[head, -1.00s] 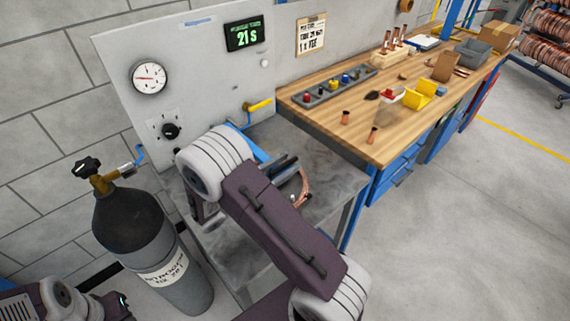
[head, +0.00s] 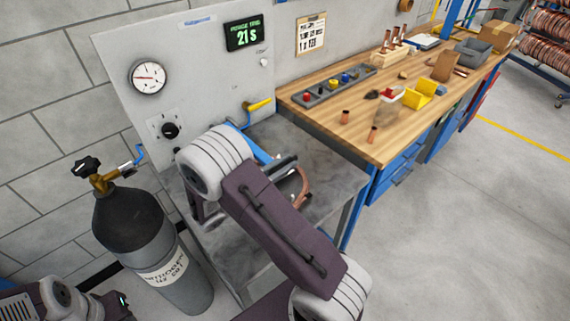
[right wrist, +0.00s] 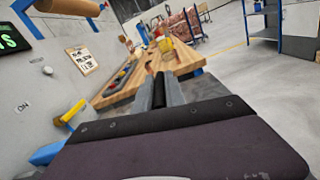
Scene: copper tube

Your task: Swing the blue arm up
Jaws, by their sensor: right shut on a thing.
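The blue arm (head: 257,151) shows in the head view on the metal bench, partly hidden behind my right wrist. In the right wrist view a blue part (right wrist: 46,154) shows at the lower left. My right gripper (head: 284,165) is mostly hidden in the head view by my own arm. In the right wrist view my right gripper (right wrist: 160,90) has its fingers close together on a dark, round bar that looks like a grip. How the bar joins the blue arm is hidden. A bent copper tube (head: 304,184) lies just right of the gripper. My left gripper is not in view.
The grey panel (head: 200,75) stands behind the bench, with a gauge (head: 148,77) and a yellow-handled lever (head: 259,105). A gas cylinder (head: 135,225) stands left of the bench. A wooden workbench (head: 335,140) is at the right.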

